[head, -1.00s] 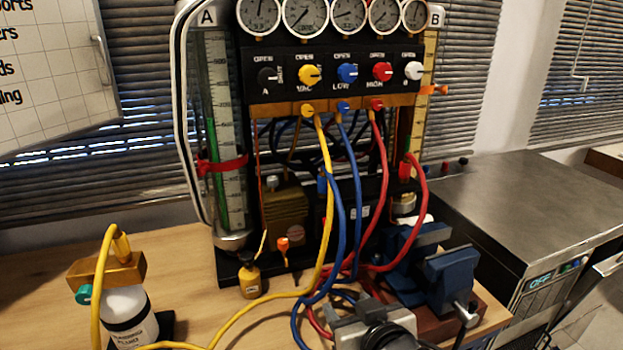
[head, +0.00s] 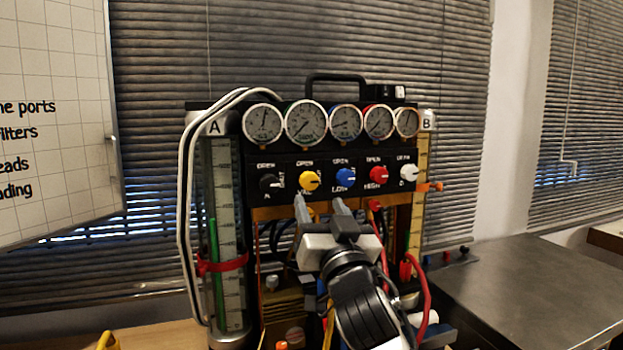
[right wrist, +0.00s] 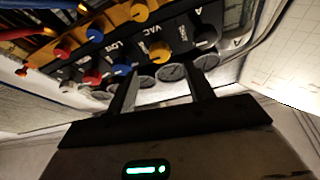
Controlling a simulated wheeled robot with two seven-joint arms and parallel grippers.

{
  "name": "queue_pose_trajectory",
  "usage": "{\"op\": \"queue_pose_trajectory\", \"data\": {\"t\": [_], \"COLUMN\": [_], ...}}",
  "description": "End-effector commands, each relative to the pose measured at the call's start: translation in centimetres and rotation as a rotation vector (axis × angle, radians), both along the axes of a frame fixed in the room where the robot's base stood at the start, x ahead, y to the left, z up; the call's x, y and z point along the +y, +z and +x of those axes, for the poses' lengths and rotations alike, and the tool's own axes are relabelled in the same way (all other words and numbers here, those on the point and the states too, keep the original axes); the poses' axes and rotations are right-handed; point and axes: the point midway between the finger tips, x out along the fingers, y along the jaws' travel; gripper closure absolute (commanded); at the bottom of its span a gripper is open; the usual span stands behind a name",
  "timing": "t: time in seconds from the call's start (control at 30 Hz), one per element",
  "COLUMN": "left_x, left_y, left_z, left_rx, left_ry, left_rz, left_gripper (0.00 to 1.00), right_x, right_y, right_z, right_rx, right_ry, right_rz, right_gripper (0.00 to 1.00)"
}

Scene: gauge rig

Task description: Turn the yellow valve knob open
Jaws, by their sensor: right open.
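The yellow valve knob (head: 309,181) is on the black panel of the gauge rig, under the label "OPEN", between a black knob (head: 269,184) and a blue knob (head: 345,178). Its white pointer line points right. In the right wrist view, the picture is inverted, and the yellow knob (right wrist: 160,52) shows between the two finger lines, beyond the tips. My right gripper (head: 319,205) is open and empty, its fingertips just below the yellow and blue knobs in the head view. I see no contact with the knob. My left gripper is out of view.
A red knob (head: 379,175) and a white knob (head: 409,173) continue the row. Gauges (head: 306,123) sit above. Hoses, including a red one (head: 424,300), hang below the panel near my right arm. A metal bench (head: 540,290) stands at the right.

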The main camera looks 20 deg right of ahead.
Motion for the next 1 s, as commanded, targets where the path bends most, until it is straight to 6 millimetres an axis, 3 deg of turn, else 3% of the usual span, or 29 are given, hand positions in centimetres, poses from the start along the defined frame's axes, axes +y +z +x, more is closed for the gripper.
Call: {"op": "queue_pose_trajectory", "data": {"t": [0.1, 0.33, 0.77, 0.93, 1.0], "left_x": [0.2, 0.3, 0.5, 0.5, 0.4], "left_y": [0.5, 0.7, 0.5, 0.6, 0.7], "left_z": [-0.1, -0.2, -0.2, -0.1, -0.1], "left_rx": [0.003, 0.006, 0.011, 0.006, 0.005], "left_ry": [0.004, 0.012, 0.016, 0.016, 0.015], "left_rz": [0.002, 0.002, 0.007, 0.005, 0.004], "left_gripper": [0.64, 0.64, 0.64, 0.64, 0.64], "right_x": [-0.1, -0.2, -0.2, -0.2, -0.2], "right_y": [1.3, 2.3, 2.5, 2.5, 2.5], "right_z": [2.4, 5.5, 6.4, 6.3, 6.3], "right_rx": [0.000, 0.002, 0.001, 0.002, 0.002], "right_ry": [-0.001, -0.001, 0.000, 0.000, 0.000], "right_rz": [-0.002, -0.001, -0.001, -0.001, -0.001], "right_gripper": [0.48, 0.48, 0.48, 0.92, 0.93]}}
